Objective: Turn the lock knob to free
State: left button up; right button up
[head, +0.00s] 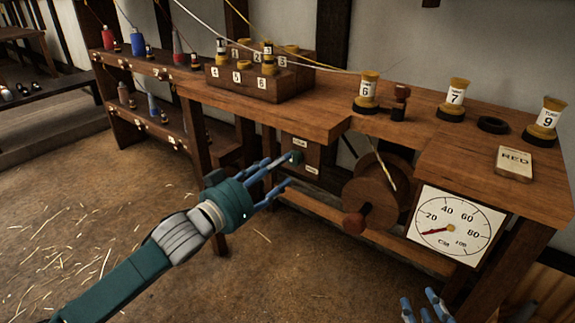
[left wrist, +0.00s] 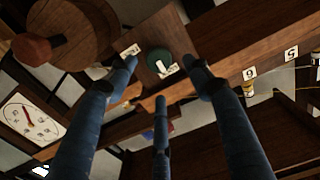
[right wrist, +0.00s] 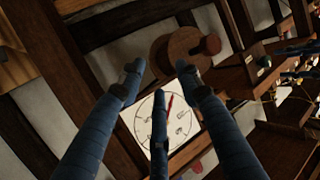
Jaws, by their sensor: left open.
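The lock knob (head: 297,157) is a small green round knob on a wooden block under the bench, with small white labels near it. It also shows in the left wrist view (left wrist: 157,60), with a white mark on or beside it. My left gripper (head: 282,169) is open, its blue fingers reaching toward the block with the tips around the knob. I cannot tell whether any finger touches it. My right gripper (head: 428,306) is low at the bottom edge, fingers spread and empty; in the right wrist view they point toward the dial.
A wooden reel (head: 378,190) with a knobbed handle (head: 354,226) and a white dial (head: 457,226) with a red pointer are right of the knob. The bench (head: 320,115) overhangs it, carrying numbered spools, a numbered block (head: 250,85) and strung cords.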

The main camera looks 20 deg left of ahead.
aim_at(295, 158)
pick_arm(q)
jog(key=shift+b+x, duration=0.3)
jog(key=shift+x, duration=2.1)
pick_arm(e)
jog(key=shift+w+a+r+t+y, duration=0.2)
jog(key=shift+r+t, duration=0.2)
jog(key=shift+r, duration=0.35)
jog(key=shift+w+a+r+t+y, duration=0.1)
jog(key=shift+w+r+t, duration=0.25)
jog(key=shift+r, duration=0.4)
jog(key=shift+w+a+r+t+y, duration=0.15)
jog(key=shift+r+t, duration=0.3)
jog(key=shift+r, duration=0.3)
jog(key=shift+s, duration=0.1)
